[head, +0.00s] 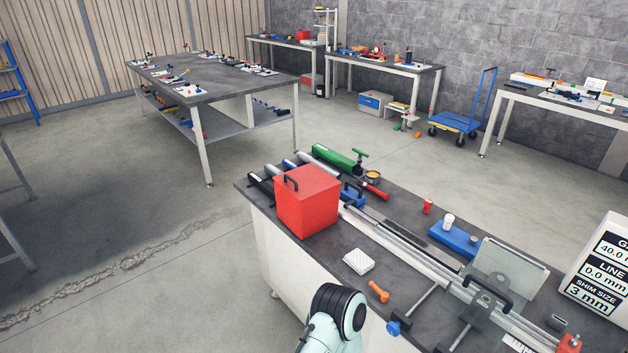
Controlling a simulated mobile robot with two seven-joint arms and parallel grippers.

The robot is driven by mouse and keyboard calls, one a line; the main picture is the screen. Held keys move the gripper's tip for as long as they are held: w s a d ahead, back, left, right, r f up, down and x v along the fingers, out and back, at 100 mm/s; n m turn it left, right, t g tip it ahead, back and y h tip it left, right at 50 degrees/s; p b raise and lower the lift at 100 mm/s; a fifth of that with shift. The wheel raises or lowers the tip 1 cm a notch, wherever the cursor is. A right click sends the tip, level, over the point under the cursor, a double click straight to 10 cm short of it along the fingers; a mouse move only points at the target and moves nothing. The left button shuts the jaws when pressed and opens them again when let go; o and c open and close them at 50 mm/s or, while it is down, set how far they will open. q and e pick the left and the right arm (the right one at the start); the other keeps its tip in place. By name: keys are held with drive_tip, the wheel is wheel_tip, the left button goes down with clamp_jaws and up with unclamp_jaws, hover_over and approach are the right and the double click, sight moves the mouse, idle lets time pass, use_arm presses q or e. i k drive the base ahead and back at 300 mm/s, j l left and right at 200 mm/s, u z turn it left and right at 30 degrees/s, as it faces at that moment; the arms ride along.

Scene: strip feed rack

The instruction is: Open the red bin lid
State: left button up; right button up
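The red bin (305,212) is a box standing near the left end of the dark-topped bench in front of me. No gripper fingers show, so I cannot see either gripper.
Beside the bin lie a white tray (358,261) and an orange tool (378,291). Behind it are a green tool (335,156), dark bars and a blue part. A long metal rail and a clear guard (500,272) fill the right. Open floor lies left.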

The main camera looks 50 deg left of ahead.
sight(305, 182)
drive_tip(key=u, duration=1.9)
drive_tip(key=i+j+z, duration=0.1)
drive_tip(key=z, duration=0.4)
drive_tip(key=j+z, duration=0.2)
drive_tip(key=z, duration=0.3)
drive_tip(key=i+j+z, duration=0.1)
drive_tip(key=j+z, duration=0.2)
drive_tip(key=j, duration=0.2)
drive_tip(key=j+z, duration=0.3)
drive_tip(key=j, duration=0.2)
drive_tip(key=j+z, duration=0.2)
drive_tip(key=j, duration=0.9)
drive_tip(key=k, duration=0.05)
